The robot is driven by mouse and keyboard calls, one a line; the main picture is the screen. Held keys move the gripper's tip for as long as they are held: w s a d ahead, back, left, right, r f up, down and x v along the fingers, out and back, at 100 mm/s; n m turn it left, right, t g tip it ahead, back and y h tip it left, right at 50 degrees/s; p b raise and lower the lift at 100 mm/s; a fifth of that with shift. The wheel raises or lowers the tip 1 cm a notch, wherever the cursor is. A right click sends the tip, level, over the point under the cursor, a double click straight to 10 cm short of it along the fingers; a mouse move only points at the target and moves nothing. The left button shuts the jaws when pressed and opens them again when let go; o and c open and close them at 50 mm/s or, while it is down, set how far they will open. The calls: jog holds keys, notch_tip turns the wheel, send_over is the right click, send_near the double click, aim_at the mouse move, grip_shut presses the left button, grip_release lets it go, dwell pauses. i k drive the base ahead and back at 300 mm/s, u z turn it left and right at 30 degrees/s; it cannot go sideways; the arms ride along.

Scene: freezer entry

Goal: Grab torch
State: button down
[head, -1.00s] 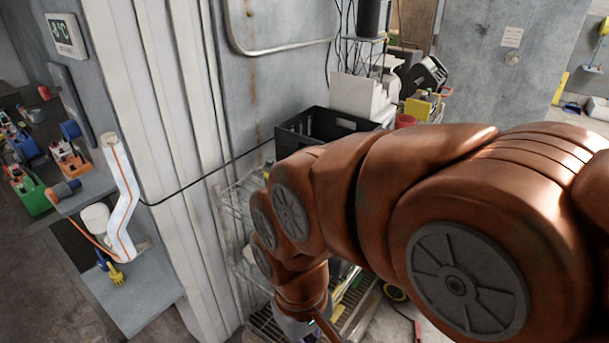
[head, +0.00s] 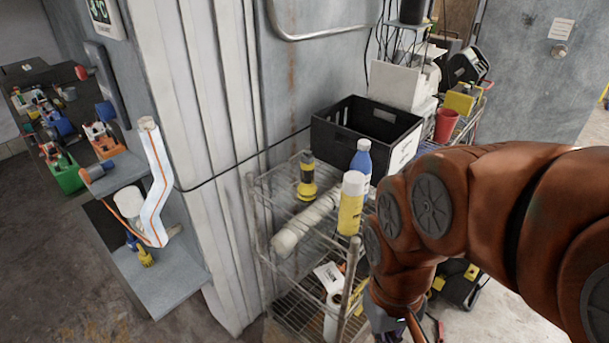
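A yellow and black torch (head: 307,178) stands upright on the top shelf of a wire rack (head: 275,205). It is behind a long pale roll (head: 305,222) lying across the shelf. My orange-brown arm comes in from the right and bends down in front of the rack's right side. Only its wrist end shows at the bottom edge, to the right of and nearer than the torch. My gripper's fingers are outside the picture, so their opening is not seen.
A yellow bottle (head: 351,203) and a blue bottle (head: 361,160) stand right of the torch, close to my arm. A black crate (head: 365,130) stands behind. A ribbed wall (head: 210,120) rises left of the rack. A white-wrapped pipe (head: 157,180) stands further left.

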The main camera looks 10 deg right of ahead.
aim_at(307, 190)
jog(key=z, duration=2.3)
jog(key=k, duration=1.5)
jog(key=u, duration=2.35)
jog(key=i, duration=1.05)
jog(key=z, duration=0.05)
